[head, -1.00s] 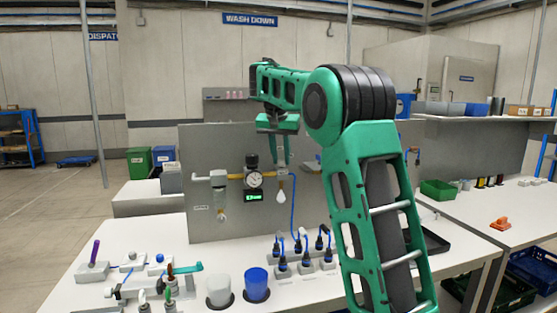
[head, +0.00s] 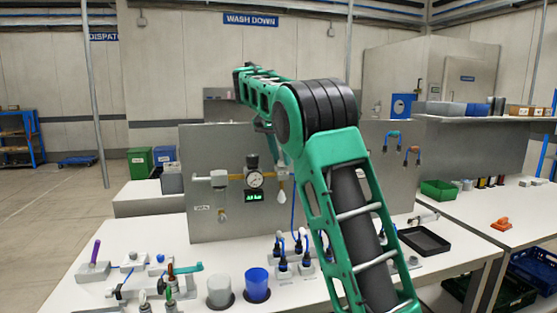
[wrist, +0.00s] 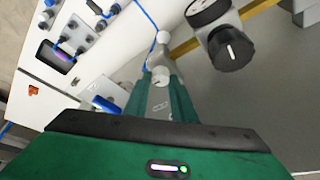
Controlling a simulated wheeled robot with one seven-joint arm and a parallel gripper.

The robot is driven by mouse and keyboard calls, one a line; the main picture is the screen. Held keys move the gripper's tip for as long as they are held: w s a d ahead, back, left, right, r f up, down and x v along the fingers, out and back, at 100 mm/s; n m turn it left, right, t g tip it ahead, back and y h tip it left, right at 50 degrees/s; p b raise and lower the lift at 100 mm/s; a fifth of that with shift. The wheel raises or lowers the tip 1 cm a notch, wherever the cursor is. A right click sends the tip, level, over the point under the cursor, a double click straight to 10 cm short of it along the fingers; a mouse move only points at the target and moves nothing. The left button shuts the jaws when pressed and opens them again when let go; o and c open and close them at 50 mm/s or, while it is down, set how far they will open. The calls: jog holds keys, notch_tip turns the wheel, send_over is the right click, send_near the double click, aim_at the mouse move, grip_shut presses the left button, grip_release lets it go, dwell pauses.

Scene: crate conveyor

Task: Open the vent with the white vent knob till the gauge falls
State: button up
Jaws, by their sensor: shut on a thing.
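The white vent knob (wrist: 161,75) is between the fingertips of my gripper (wrist: 160,88) in the wrist view, and the gripper is shut on it. In the head view a white bulb-shaped part (head: 281,197) hangs below the yellow pipe, and my arm hides most of the gripper. The round gauge (head: 255,180) is left of it on the grey panel, with a black knob (head: 251,160) above and a green lit display (head: 254,197) below. The needle and digits are too small to read. The black knob (wrist: 231,48) is close right of my gripper in the wrist view.
Blue-cabled plugs (head: 283,264), a grey cup (head: 220,290) and a blue cup (head: 257,285) stand on the white bench in front. A blue hose (head: 293,215) runs down the panel. A black tray (head: 424,240) lies right of my arm.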

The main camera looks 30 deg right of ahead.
jog(key=o, duration=1.1)
jog(key=shift+w+a, duration=0.1)
jog(key=shift+a, duration=0.2)
jog(key=shift+c, duration=0.2)
jog(key=shift+d, duration=0.1)
jog(key=shift+r, duration=0.1)
jog(key=v, duration=1)
jog(key=shift+r, duration=0.25)
